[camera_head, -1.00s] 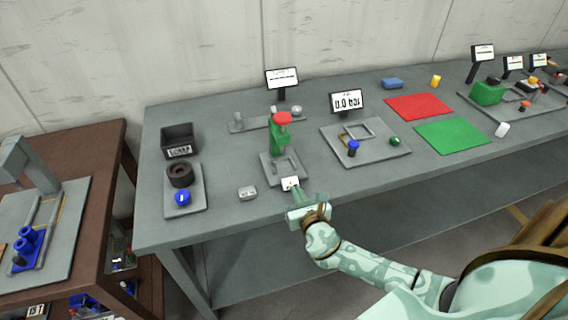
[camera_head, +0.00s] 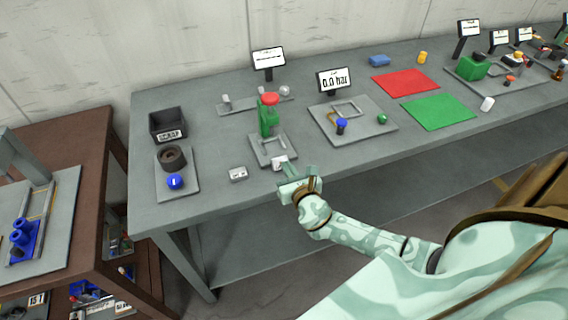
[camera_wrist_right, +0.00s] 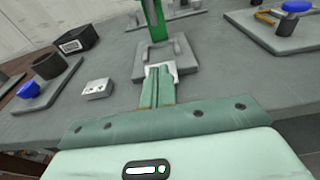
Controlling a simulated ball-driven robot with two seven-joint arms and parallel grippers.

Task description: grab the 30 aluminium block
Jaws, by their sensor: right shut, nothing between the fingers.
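A small light grey metal block (camera_head: 238,174) with dark marks on top lies on the bench, left of the green press; its number is too small to read. It also shows in the right wrist view (camera_wrist_right: 97,89), left of the fingers. A second pale block or plate (camera_head: 280,163) sits at the front of the press base; in the right wrist view it is partly hidden behind my fingertips (camera_wrist_right: 165,68). My right gripper (camera_head: 289,173) is shut and empty, pointing at this pale piece; I cannot tell whether they touch. My left gripper is not in view.
The green press (camera_head: 268,119) with a red top stands just beyond my right gripper. A grey plate with a dark ring (camera_head: 172,157) and blue knob (camera_head: 175,181) lies left of the loose block, with a black bin (camera_head: 168,124) behind. A gauge plate (camera_head: 375,133) lies right.

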